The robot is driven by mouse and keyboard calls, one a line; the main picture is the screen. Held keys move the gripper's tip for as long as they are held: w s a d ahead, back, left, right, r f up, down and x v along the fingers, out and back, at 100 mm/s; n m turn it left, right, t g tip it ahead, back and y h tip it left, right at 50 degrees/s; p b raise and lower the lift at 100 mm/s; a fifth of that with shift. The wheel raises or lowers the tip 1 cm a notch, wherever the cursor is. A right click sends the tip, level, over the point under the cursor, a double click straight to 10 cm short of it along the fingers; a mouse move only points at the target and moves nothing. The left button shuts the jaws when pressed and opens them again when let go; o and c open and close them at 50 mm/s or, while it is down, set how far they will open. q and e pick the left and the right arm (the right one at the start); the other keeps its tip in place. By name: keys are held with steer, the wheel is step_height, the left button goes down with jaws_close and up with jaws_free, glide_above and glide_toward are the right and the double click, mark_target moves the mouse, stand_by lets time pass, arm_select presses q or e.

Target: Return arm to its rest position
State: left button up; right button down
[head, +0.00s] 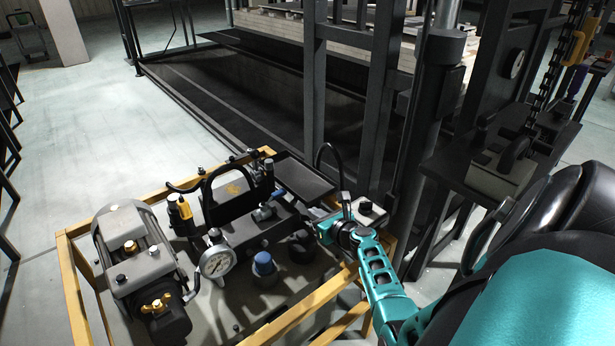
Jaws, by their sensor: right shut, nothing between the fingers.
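My right arm comes in from the lower right, with a teal and black shoulder close to the camera and a slim teal forearm. Its gripper (337,222) is shut and empty. It is at the right part of a yellow-framed machine unit (72,290), beside a small grey box with a dark knob (366,208). I cannot tell whether the gripper touches the unit. My left arm and gripper are not in view.
The unit carries a motor (135,255), a round gauge (216,262), a blue cap (263,263) and a black tray (297,180). Dark steel posts (385,100) stand behind my gripper. A hanging chain (548,75) is at right. Pale floor (90,130) is open at left.

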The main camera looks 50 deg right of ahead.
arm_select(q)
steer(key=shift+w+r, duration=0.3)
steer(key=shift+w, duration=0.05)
arm_select(e)
steer(key=shift+s+r, duration=0.1)
steer(key=shift+s, duration=0.25)
